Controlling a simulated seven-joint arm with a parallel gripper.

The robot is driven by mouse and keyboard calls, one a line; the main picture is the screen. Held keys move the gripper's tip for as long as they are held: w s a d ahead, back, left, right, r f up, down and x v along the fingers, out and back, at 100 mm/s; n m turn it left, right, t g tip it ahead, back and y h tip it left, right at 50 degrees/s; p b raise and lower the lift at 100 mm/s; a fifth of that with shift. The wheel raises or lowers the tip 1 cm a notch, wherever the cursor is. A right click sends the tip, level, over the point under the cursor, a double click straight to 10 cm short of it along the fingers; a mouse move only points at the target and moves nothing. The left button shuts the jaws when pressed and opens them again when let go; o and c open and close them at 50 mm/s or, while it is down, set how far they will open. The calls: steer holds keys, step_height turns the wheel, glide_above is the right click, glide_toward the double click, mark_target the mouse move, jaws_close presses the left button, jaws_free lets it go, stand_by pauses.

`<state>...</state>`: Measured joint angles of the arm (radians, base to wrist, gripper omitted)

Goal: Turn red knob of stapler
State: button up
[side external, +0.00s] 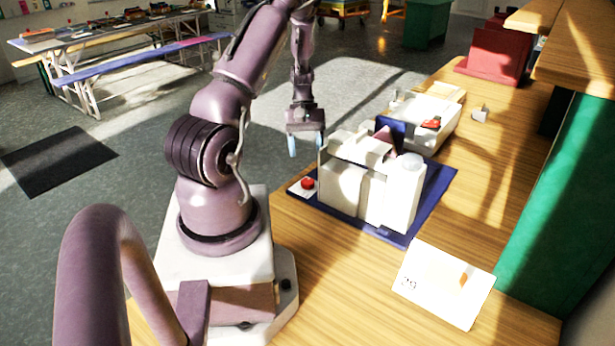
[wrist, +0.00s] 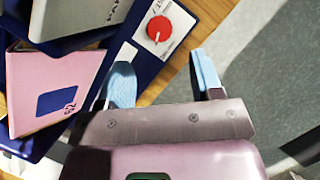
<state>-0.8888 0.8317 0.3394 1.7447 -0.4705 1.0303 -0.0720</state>
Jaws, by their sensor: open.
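The red knob (side external: 308,183) is a small round dial on a white plate at the left end of a dark blue base (side external: 408,232). The white, boxy stapler machine (side external: 382,200) stands on that base. In the wrist view the red knob (wrist: 159,29) has a white pointer mark and shows ahead of the fingers, with printing around it. My gripper (side external: 306,146) points down above and behind the knob, its pale blue fingertips apart with nothing between them. The open gripper (wrist: 163,75) also shows in the wrist view, not touching the knob.
In the wrist view a pink panel (wrist: 65,85) and part of the grey machine body (wrist: 85,14) lie left of my fingers. Another white device (side external: 432,138) with a red part stands behind. A white card (side external: 443,283) lies in front on the wooden table (side external: 345,268).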

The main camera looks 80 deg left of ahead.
mark_target(308, 180)
steer(key=x, duration=0.7)
steer(key=shift+d+f, duration=0.2)
steer(key=shift+f, duration=0.1)
steer(key=c, duration=0.9)
steer(key=m+g, duration=0.1)
steer(key=m, duration=0.3)
steer(key=shift+w+m+g, duration=0.1)
steer(key=shift+m+g, duration=0.3)
steer(key=o, duration=0.9)
steer(key=shift+r, duration=0.1)
steer(key=v, duration=1.3)
steer(key=shift+d, duration=0.15)
